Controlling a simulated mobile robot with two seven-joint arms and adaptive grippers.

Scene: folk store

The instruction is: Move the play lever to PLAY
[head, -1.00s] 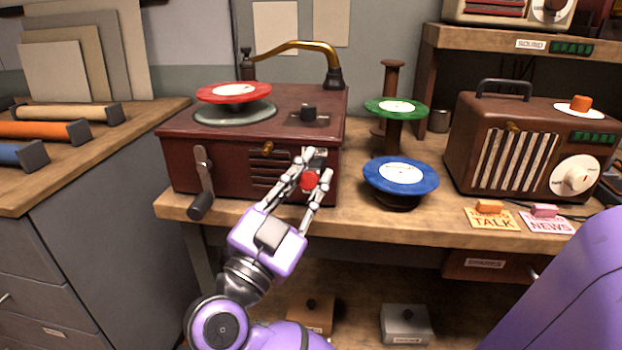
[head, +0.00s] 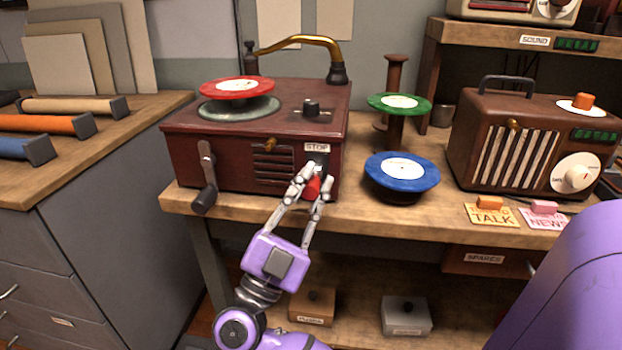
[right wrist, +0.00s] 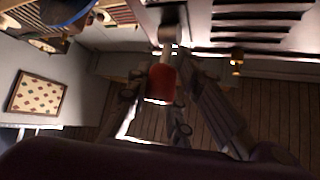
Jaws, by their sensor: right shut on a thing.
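The play lever's red knob (head: 313,187) sticks out of the front right of the dark red record player (head: 220,150). It hangs low and tilts downward, below a STOP label (head: 317,147). My right gripper (head: 312,182) reaches up from below and is shut on the red knob, one finger on each side. The right wrist view shows the knob (right wrist: 161,82) between the fingers, with the lever's pale stem (right wrist: 166,52) running to the player's front. No PLAY label is visible; the area below the knob is partly hidden by the fingers. My left gripper is not in view.
A crank (head: 205,180) is on the player's front left. A red record (head: 237,87) sits on top. A blue record (head: 402,170) and a green record (head: 399,104) stand to the right on the bench (head: 350,215), then a brown radio (head: 535,145).

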